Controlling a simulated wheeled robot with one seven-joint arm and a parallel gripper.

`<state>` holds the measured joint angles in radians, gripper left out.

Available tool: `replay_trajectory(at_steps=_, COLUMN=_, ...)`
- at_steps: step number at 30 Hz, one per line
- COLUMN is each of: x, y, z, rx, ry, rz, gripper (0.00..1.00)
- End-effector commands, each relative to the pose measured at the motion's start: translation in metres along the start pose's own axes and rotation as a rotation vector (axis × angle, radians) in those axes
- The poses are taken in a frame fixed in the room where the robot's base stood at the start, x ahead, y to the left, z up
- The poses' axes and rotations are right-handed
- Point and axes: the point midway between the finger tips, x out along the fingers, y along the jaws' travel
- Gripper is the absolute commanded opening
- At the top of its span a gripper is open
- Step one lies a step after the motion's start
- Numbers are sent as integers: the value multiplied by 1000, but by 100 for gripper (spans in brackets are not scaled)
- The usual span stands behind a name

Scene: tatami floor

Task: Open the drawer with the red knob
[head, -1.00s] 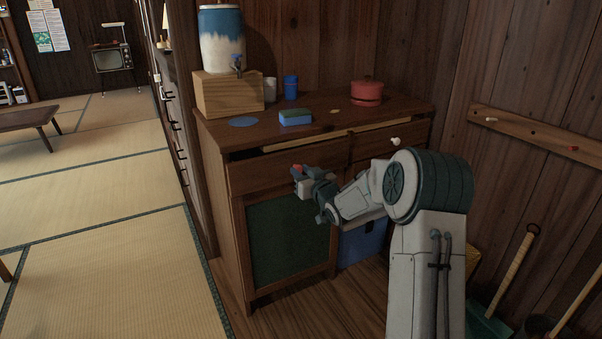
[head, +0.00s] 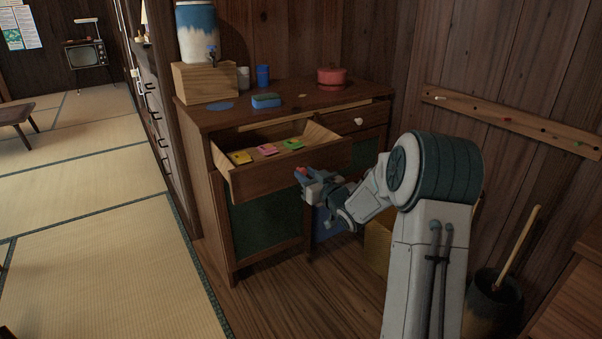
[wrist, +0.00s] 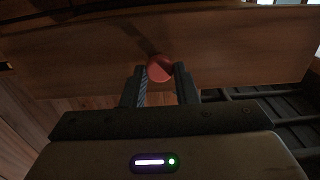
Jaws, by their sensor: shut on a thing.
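The drawer with the red knob (head: 280,172) stands pulled out from the left side of the wooden cabinet (head: 219,212). Yellow, pink and green items lie inside it. The red knob (wrist: 159,68) sits between the fingers of my gripper (wrist: 161,86) in the wrist view. In the head view my gripper (head: 304,176) is at the drawer's front, shut on the knob, and mostly covers it. The drawer beside it, with a white knob (head: 358,121), is shut.
On the cabinet top are a water dispenser on a wooden box (head: 205,83), a sponge (head: 266,101), cups and a red pot (head: 331,78). A dark pot with a stick (head: 493,295) stands at the right.

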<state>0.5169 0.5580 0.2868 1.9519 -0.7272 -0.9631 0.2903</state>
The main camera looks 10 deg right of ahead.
Motion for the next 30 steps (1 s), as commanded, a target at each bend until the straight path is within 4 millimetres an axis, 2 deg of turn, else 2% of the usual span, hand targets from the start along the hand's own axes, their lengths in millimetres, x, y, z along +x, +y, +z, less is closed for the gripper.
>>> replay_trajectory(at_steps=15, x=-4, y=0, z=0, rx=0, ry=1, rz=-3, gripper=0)
replay_trajectory(at_steps=16, x=-4, y=0, z=0, rx=0, ry=0, rz=-3, gripper=29)
replay_trajectory(at_steps=18, x=-4, y=0, z=0, rx=0, ry=0, rz=-3, gripper=47)
replay_trajectory(at_steps=26, x=-5, y=0, z=0, rx=0, ry=0, rz=-1, gripper=47)
replay_trajectory(at_steps=30, x=-12, y=1, z=-1, rx=0, ry=0, rz=0, gripper=47)
